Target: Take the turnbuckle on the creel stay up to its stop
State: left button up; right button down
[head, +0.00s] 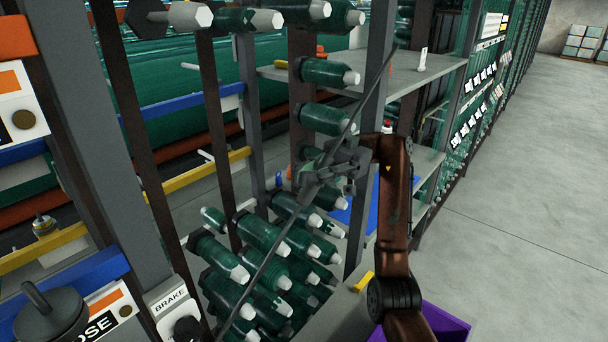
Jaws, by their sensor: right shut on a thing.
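The creel stay (268,262) is a thin dark rod running diagonally from the upper right, near a grey post, down to the bottom of the head view. My right gripper (318,176) is at about the middle of this rod, with its reddish-brown arm coming in from the right. It is shut around the part of the stay where the turnbuckle sits. The turnbuckle is mostly hidden by the fingers, so its thread and its stop cannot be made out. My left gripper is not in view.
Green bobbins (262,232) with white tips crowd behind and below the stay. Grey posts (372,80) and a shelf (425,72) stand close to my right gripper. A BRAKE panel (168,298) and a dark knob (50,312) are at lower left. Open floor (520,180) lies right.

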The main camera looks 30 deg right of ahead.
aim_at(307, 190)
dwell(0.4)
jog(key=c, duration=1.9)
grip_release()
notch_tip(307, 190, up, 10)
jog(key=shift+d+f, duration=0.1)
